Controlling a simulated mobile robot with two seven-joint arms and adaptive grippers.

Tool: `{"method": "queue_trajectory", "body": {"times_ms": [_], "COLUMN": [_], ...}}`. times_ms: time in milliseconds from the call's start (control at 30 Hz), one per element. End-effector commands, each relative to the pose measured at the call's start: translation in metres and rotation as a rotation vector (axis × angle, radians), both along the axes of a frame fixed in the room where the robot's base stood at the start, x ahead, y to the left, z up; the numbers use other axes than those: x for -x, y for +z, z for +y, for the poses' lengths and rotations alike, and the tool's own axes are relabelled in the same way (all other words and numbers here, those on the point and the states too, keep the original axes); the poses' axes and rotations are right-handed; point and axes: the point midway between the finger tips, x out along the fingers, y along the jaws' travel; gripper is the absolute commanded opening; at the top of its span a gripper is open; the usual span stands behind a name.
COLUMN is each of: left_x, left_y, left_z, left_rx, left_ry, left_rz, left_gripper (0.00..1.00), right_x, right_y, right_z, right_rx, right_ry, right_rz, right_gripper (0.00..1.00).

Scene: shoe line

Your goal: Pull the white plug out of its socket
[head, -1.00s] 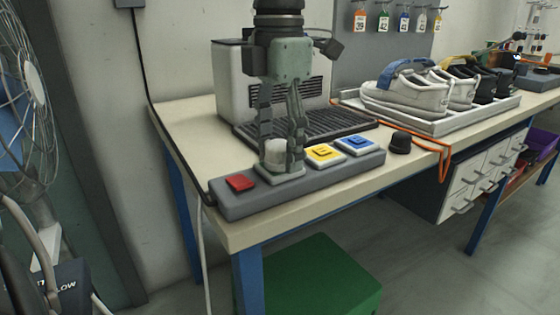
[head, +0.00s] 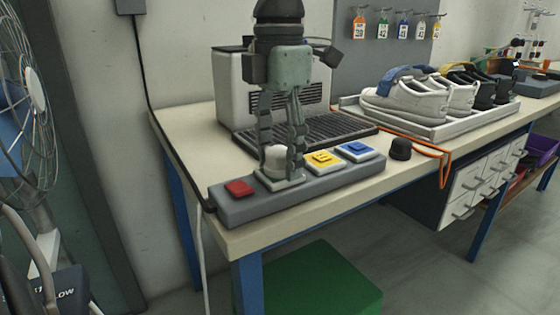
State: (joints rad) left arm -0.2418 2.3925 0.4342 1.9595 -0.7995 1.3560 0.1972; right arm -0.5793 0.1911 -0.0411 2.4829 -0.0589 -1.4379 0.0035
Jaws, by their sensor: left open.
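A grey socket strip (head: 335,181) lies along the front of the workbench. The white plug (head: 276,158) sits upright in it, between a red plug (head: 239,188) on the left and a yellow plug (head: 325,159). A blue plug (head: 355,149) is at the right end. My left gripper (head: 281,168) points straight down over the white plug, its open fingers low on either side of it. The right finger partly covers the plug; whether either finger touches it I cannot tell. My right gripper is not in view.
A white machine with a black grille (head: 312,132) stands close behind the strip. A black knob-like object (head: 401,148) and an orange cord (head: 444,170) are to the right. Shoes lie in a white tray (head: 455,122) farther right. A fan (head: 22,100) stands left of the bench.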

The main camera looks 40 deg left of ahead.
Motion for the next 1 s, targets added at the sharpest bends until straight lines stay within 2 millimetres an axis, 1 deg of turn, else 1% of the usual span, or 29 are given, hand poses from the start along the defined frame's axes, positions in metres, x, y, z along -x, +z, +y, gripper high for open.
{"method": "queue_trajectory", "body": {"times_ms": [467, 567, 933, 967, 1000], "left_x": [0.0000, 0.0000, 0.0000, 0.0000, 0.0000], "left_y": [-0.0001, -0.0001, -0.0001, -0.0001, -0.0001], "left_z": [0.0001, 0.0001, 0.0000, 0.0000, 0.0000], "left_rx": [0.000, 0.000, 0.000, 0.000, 0.000], "left_ry": [0.000, 0.000, 0.000, 0.000, 0.000], "left_rz": [0.000, 0.000, 0.000, 0.000, 0.000], "left_gripper": [0.59, 0.50, 0.04, 0.00, 0.00], "right_x": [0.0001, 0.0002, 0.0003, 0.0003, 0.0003], "right_y": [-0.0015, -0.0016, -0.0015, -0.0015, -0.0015], "right_z": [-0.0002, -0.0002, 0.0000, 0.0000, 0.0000], "right_rx": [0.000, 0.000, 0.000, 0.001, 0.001], "right_ry": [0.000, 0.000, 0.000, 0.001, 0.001], "right_rz": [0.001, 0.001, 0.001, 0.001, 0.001], "right_gripper": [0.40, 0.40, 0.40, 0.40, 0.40]}}
